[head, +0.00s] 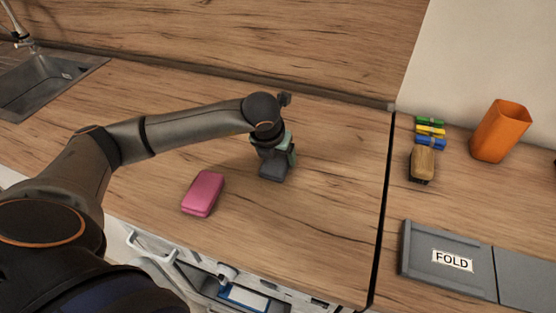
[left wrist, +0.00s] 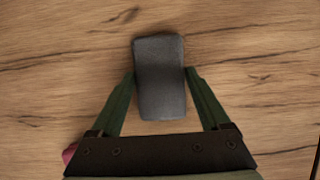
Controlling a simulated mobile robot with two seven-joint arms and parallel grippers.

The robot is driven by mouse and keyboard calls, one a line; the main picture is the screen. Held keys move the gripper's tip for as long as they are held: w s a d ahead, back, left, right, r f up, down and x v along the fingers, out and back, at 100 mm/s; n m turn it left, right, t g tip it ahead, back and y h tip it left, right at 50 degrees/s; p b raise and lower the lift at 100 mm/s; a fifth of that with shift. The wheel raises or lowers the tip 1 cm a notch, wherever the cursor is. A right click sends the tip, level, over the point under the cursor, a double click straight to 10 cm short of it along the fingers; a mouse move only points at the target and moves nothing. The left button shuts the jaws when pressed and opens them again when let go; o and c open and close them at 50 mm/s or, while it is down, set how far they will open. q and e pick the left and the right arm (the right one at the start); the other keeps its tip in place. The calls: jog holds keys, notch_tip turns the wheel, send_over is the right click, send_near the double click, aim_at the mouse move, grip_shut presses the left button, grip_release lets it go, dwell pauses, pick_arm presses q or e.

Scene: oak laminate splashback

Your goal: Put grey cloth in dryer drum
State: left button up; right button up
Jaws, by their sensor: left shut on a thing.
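The grey cloth (head: 272,172) is a small folded block on the wooden worktop, right of the pink cloth. My left gripper (head: 277,155) is above it and shut on it, with the green fingers at its two sides. In the left wrist view the grey cloth (left wrist: 160,80) lies between the fingertips (left wrist: 160,82). I cannot tell whether it still touches the worktop. No dryer drum can be made out. A white open unit with a blue and white item (head: 245,297) shows below the worktop's front edge. My right gripper is not in view.
A pink folded cloth (head: 204,193) lies left of the grey one. On the right counter are an orange cup (head: 501,131), a brush (head: 422,164), coloured pegs (head: 430,131) and a grey FOLD board (head: 450,260). A sink (head: 45,82) is at the far left.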

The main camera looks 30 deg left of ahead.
pick_arm(q)
jog(key=c, duration=0.5)
jog(key=shift+r, duration=0.1)
